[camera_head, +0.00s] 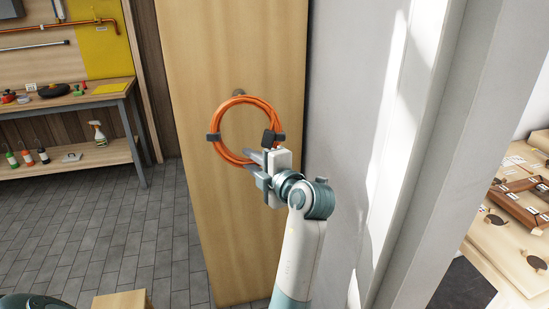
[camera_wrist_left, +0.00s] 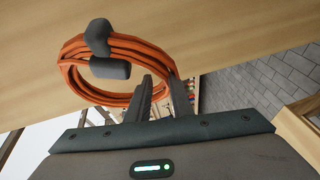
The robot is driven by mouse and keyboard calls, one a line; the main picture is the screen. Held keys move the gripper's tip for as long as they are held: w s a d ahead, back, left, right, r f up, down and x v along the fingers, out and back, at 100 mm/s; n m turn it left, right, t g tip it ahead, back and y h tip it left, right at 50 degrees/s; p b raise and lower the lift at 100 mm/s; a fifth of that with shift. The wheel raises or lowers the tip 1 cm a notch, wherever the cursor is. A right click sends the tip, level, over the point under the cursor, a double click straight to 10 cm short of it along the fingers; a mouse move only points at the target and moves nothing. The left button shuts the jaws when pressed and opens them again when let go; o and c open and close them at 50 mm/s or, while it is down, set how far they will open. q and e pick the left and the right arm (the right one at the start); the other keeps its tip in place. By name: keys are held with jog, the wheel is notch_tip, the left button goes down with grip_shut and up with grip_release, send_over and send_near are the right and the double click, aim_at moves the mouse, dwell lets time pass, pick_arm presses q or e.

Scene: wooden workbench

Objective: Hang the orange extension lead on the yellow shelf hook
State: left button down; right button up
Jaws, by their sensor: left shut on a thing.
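The orange extension lead (camera_head: 217,122) is a round coil with dark bands and a dark plug or socket end at its right. It is upright in front of a pale wooden panel; whether it touches the panel is unclear. My left gripper (camera_head: 258,163) is shut on the coil's lower right part. In the left wrist view the coil (camera_wrist_left: 72,68) lies beyond the fingers (camera_wrist_left: 157,92), with two dark grey blocks on it. A small grey round fitting (camera_head: 238,93) shows on the panel just above the coil. I cannot make out a yellow shelf hook. My right gripper is not in view.
A workbench (camera_head: 70,100) with tools, a lower shelf with bottles, and a yellow board (camera_head: 100,48) stand at the left. A pale wall (camera_head: 345,130) rises right of the panel. At far right is a wooden surface (camera_head: 500,245) with objects. Tiled floor (camera_head: 140,230) is open at left.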

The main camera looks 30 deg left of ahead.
pick_arm(q)
jog(key=shift+w+d+r, duration=0.1)
jog(key=shift+d+r, duration=0.1)
jog(key=shift+d, duration=0.2)
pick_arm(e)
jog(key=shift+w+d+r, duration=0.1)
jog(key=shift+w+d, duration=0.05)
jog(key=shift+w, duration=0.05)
pick_arm(q)
jog(key=shift+a, duration=0.1)
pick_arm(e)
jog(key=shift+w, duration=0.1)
